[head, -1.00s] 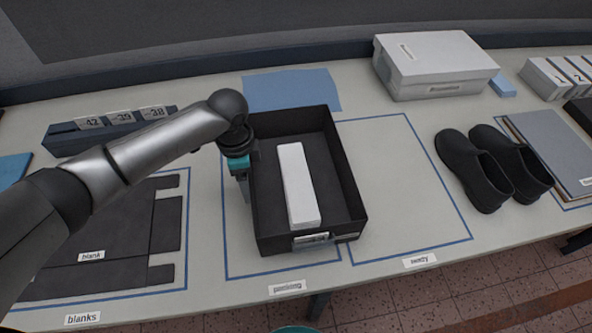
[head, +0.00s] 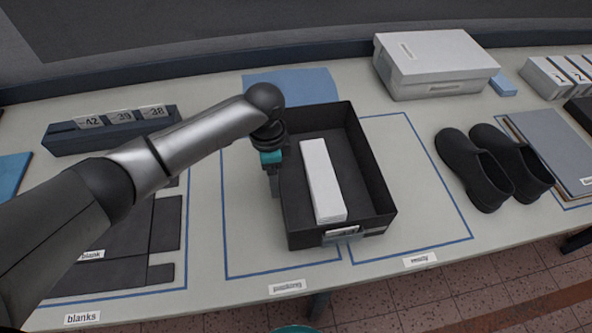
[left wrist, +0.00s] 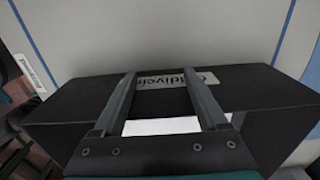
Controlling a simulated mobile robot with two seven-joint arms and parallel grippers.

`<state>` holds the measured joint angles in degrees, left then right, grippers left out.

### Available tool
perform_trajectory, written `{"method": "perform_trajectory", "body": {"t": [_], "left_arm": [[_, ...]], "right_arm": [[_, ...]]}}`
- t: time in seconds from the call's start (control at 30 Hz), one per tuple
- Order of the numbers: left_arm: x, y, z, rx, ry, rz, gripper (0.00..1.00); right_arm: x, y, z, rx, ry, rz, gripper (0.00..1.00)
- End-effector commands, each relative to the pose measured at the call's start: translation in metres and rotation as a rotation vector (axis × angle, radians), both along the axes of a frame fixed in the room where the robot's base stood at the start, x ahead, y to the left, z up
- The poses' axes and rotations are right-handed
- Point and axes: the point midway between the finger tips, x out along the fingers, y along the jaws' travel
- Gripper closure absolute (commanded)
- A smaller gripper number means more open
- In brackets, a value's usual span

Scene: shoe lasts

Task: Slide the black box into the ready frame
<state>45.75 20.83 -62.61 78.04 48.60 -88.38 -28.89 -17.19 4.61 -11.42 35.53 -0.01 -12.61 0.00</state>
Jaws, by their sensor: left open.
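The open black box (head: 378,195) stands upright across the line between the packing frame and the ready frame (head: 440,178), its right part inside the ready frame. A white block (head: 322,180) lies in the box. My left gripper (head: 275,188) is open, with its fingers low at the box's left wall. In the left wrist view the open fingers (left wrist: 160,76) are seen against the box (left wrist: 90,100), with its label (left wrist: 176,78) upside down beyond them. Whether they touch the wall is hard to tell. My right gripper is not in view.
The ready frame is bare to the right of the box. Black shoes (head: 475,170) stand beyond its right line. A white lidded box (head: 435,65) is behind, and a blue cloth (head: 265,90) lies behind the packing frame (head: 240,262). The blanks area is on the left.

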Motion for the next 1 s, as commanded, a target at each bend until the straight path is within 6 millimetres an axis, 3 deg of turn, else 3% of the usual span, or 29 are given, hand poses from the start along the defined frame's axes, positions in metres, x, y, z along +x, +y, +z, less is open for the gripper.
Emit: {"method": "perform_trajectory", "body": {"t": [0.7, 1.0], "left_arm": [[0.01, -0.043, -0.001, -0.001, 0.0, -0.001, 0.25], [0.012, -0.052, 0.0, 0.0, 0.0, 0.0, 0.25]], "right_arm": [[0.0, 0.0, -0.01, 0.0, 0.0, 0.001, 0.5], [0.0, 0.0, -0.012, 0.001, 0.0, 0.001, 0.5]]}}
